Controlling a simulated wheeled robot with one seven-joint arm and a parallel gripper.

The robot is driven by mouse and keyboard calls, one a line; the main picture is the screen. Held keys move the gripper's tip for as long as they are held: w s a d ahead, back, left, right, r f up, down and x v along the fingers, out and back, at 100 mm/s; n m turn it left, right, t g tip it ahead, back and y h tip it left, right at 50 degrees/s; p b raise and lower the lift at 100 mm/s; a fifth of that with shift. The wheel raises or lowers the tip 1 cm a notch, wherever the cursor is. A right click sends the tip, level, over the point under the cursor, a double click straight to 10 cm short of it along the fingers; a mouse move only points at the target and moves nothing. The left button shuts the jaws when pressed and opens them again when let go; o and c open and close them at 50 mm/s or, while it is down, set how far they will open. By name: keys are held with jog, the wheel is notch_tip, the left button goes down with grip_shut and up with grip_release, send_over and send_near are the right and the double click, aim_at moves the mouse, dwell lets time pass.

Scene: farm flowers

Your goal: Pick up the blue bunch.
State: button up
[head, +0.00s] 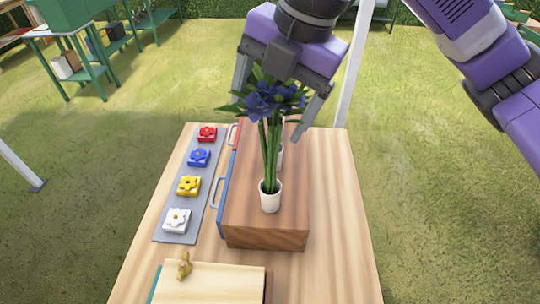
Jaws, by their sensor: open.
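The blue bunch (268,105) is a cluster of blue-violet flowers on long green stems. It stands upright in a small white pot (270,196) on top of a brown wooden box on the table. My gripper (268,118) is open above and around the flower heads, with one finger to the left of them and one to the right. The fingers point down. I cannot tell whether they touch the leaves or stand behind the bunch.
Another white pot (280,155) is partly hidden behind the stems. The wooden box (265,237) has handles on its left side. A grey strip (172,236) holds red, blue, yellow and white flower blocks. A pale board (215,284) with a small golden figure (184,266) lies at the front of the table (337,215).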

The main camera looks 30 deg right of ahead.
jog(key=shift+f, duration=0.25)
grip_shut()
jog(key=shift+r, duration=0.15)
